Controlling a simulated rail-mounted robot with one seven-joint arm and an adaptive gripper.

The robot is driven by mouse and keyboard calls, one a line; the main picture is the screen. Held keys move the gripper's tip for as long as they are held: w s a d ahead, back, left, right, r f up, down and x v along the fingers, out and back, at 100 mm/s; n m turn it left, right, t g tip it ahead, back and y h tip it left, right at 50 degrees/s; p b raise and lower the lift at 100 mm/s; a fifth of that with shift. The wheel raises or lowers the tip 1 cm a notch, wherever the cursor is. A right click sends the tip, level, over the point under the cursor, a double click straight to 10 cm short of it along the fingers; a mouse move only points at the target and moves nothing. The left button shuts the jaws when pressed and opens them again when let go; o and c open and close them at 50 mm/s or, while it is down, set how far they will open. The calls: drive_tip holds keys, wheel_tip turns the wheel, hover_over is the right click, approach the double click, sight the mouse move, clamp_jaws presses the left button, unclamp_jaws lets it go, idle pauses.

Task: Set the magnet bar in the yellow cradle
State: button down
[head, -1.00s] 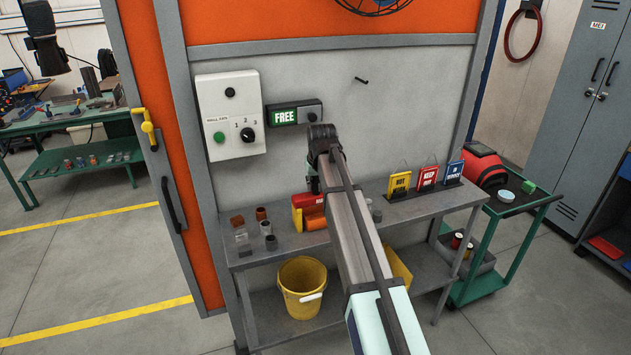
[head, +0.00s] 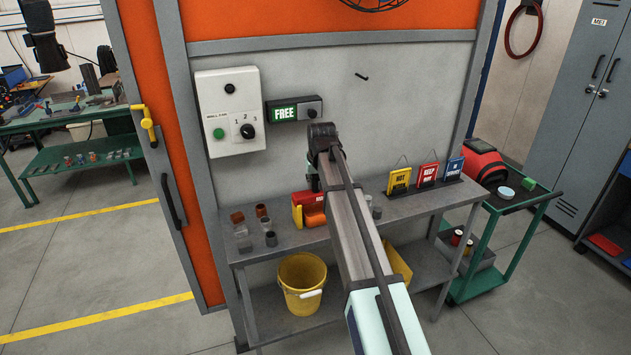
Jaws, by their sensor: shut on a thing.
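My gripper (head: 313,183) points down over the grey bench, mostly hidden behind my own arm. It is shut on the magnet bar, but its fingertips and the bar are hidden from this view. Just left of my arm, on the bench top, is a small red and yellow object (head: 297,216) with an orange piece at its front. Its yellow part may be the cradle; I cannot tell for sure. Whether the bar touches it is also hidden.
The grey bench (head: 290,241) carries several small blocks and cylinders at its left and a rack of yellow, red and blue signs (head: 427,177) at its right. A yellow bucket (head: 302,284) stands on the lower shelf. A control box (head: 230,112) hangs on the wall panel.

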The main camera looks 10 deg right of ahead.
drive_tip(key=shift+c, duration=0.4)
unclamp_jaws()
drive_tip(key=shift+s+r, duration=0.1)
drive_tip(key=shift+r, duration=0.05)
idle(0.7)
drive_tip(key=p+v, duration=0.4)
drive_tip(key=v, duration=0.4)
drive_tip(key=shift+r+p, duration=0.3)
drive_tip(key=shift+p, duration=0.1)
idle(0.9)
drive_tip(key=shift+s, duration=0.1)
